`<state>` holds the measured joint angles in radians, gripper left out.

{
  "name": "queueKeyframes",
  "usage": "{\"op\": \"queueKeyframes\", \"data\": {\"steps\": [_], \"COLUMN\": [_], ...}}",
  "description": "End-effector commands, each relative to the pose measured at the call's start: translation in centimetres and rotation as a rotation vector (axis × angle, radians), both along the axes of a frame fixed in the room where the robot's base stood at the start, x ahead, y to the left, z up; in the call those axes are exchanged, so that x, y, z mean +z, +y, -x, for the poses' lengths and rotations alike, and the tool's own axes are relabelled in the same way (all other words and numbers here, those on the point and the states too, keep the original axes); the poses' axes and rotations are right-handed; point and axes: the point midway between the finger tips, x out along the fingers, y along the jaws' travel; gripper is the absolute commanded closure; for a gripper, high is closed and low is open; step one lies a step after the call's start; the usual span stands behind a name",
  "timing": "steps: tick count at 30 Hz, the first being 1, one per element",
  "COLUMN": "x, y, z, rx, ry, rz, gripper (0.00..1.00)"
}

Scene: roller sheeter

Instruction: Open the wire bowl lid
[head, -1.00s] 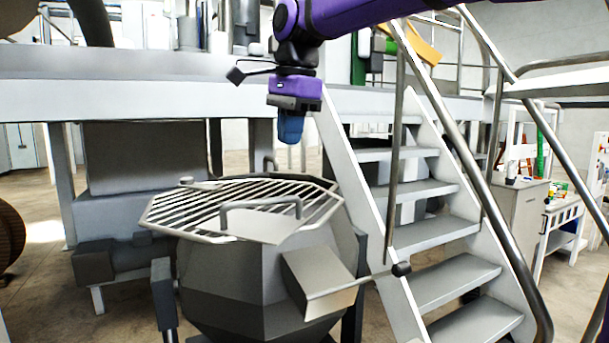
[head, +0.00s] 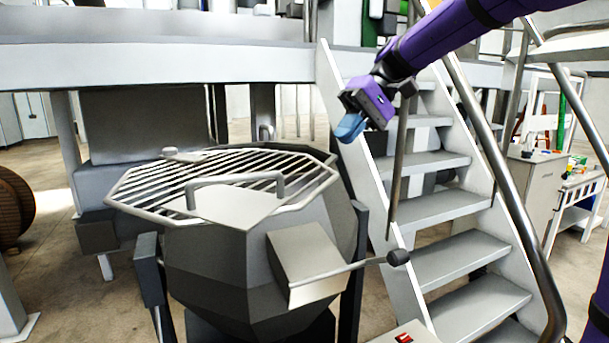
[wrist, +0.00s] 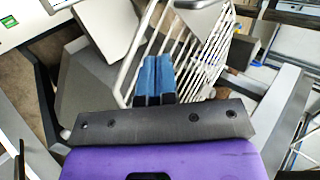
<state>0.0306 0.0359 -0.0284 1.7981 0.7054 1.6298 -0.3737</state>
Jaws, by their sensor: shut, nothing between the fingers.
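The wire bowl lid (head: 293,160) is a grey barred grate lying closed over the faceted grey bowl (head: 220,262) in the head view. A raised bar handle (head: 236,181) stands on its near part, over a solid plate. The bars also show in the wrist view (wrist: 206,50). My gripper (head: 350,128), purple with blue fingers, hangs in the air above and to the right of the lid, touching nothing. Its blue fingers (wrist: 154,78) are together and empty in the wrist view, hiding part of the lid.
A box with a rod and dark knob (head: 399,257) juts from the bowl's front right. A metal staircase (head: 425,208) with handrails stands close on the right. A platform beam (head: 150,66) runs behind the bowl. A panel with a red switch (head: 403,338) is at the bottom.

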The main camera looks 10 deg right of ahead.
Motion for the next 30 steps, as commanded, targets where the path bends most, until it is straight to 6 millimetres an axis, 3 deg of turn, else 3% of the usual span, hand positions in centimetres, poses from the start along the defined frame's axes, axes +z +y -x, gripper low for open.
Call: {"op": "queueKeyframes", "data": {"steps": [5, 10, 24, 30], "x": [-0.2, -1.3, -7.2, -7.2], "y": [-0.2, 0.9, 6.7, 9.3], "z": [0.1, 0.4, 2.3, 3.0], "rx": [0.041, 0.044, 0.046, 0.044], "ry": [-0.040, -0.041, -0.041, -0.043], "rz": [-0.048, -0.050, -0.048, -0.048], "gripper": [1.00, 1.00, 1.00, 1.00]}}
